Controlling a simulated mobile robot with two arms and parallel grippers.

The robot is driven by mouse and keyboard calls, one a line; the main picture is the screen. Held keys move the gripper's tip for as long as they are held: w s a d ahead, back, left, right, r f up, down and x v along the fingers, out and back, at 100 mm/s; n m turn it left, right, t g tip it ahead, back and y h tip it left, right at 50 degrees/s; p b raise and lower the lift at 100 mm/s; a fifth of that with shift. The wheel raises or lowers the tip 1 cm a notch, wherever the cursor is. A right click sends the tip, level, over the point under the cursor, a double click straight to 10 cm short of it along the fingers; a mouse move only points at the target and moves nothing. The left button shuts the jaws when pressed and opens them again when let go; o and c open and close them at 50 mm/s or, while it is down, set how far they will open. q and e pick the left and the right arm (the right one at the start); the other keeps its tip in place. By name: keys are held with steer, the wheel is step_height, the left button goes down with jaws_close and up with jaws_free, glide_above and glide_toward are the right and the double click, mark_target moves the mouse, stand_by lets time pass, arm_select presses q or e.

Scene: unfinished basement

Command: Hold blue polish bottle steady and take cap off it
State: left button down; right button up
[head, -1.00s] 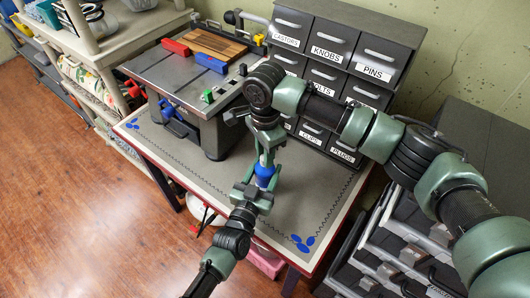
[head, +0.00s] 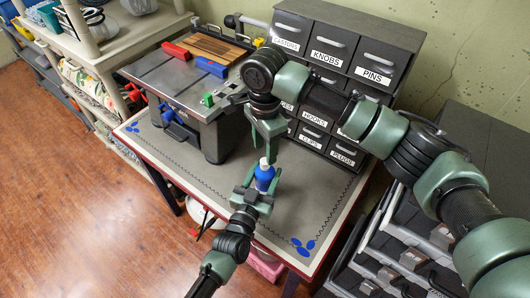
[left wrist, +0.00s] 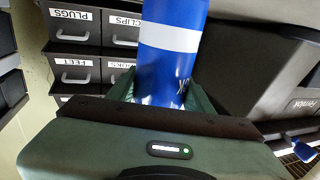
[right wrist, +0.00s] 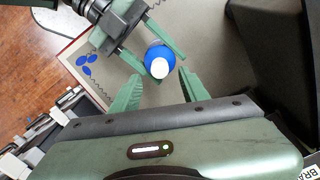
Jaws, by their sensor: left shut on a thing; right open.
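The blue polish bottle (head: 264,178) stands upright above the front part of the table, with a white cap-like top (head: 264,162). My left gripper (head: 258,192) is shut on the bottle's body from the front. In the left wrist view the bottle (left wrist: 172,65) with its pale band rises between the fingers. My right gripper (head: 267,146) is open and empty just above the bottle. In the right wrist view the white top (right wrist: 160,68) lies just beyond the open fingertips (right wrist: 163,88), not gripped. The bottle's base is hidden in the head view.
A grey table (head: 215,182) with a red edge lies beneath. A labelled drawer cabinet (head: 325,45) stands behind my right arm. A bench machine (head: 190,90) with red and blue blocks stands back left. The table's front right corner is free.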

arm_select(q)
steer(key=c, duration=0.5)
jaws_free()
